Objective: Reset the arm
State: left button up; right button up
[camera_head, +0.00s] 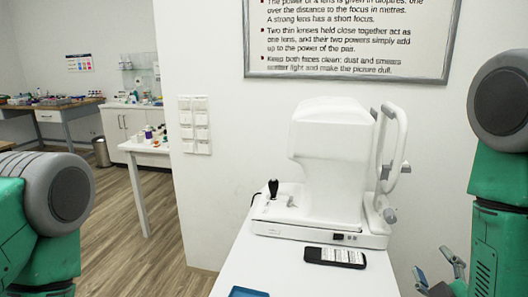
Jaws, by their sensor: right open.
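My right arm (497,190) hangs down at the right edge, green with a dark grey joint on top. My right gripper (432,262) shows low at the right, beside the right edge of the white table (285,277). Its fingers are apart and I see nothing between them. My left arm (45,215) comes in at the left edge, with its grey joint and green links in view. My left gripper is out of the picture.
A white eye-test machine (330,165) with a black joystick (273,188) stands on the table. A dark handheld device (335,257) lies in front of it. A blue object (248,292) is cut off at the bottom edge. Open wooden floor (130,255) lies left of the table.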

jog(key=s+a+f+m+g+y, duration=0.15)
jog(key=s+f+g, duration=0.25)
jog(key=f, duration=0.4)
jog(key=s+f+m+g+y, duration=0.1)
jog(key=s+f+m+g, duration=0.25)
jog(key=f, duration=0.55)
jog(key=s+a+f+m+g+y+b, duration=0.1)
jog(key=s+a+f+m+g, duration=0.1)
jog(key=s+f+g, duration=0.6)
jog(key=s+a+f+m+g+y+b, duration=0.15)
jog(key=s+f, duration=0.25)
jog(key=s, duration=0.8)
pick_arm(q)
notch_tip(320, 180, down, 10)
jog(key=b, duration=0.7)
jog(key=shift+w+f+b, duration=0.2)
jog(key=shift+w+b, duration=0.05)
jog(key=shift+b, duration=0.1)
pick_arm(e)
notch_tip(320, 180, down, 8)
jog(key=w+a+h, duration=0.1)
jog(key=w, duration=0.1)
jog(key=shift+w+n+t, duration=0.15)
jog(key=shift+n+t, duration=0.15)
jog(key=shift+n, duration=0.15)
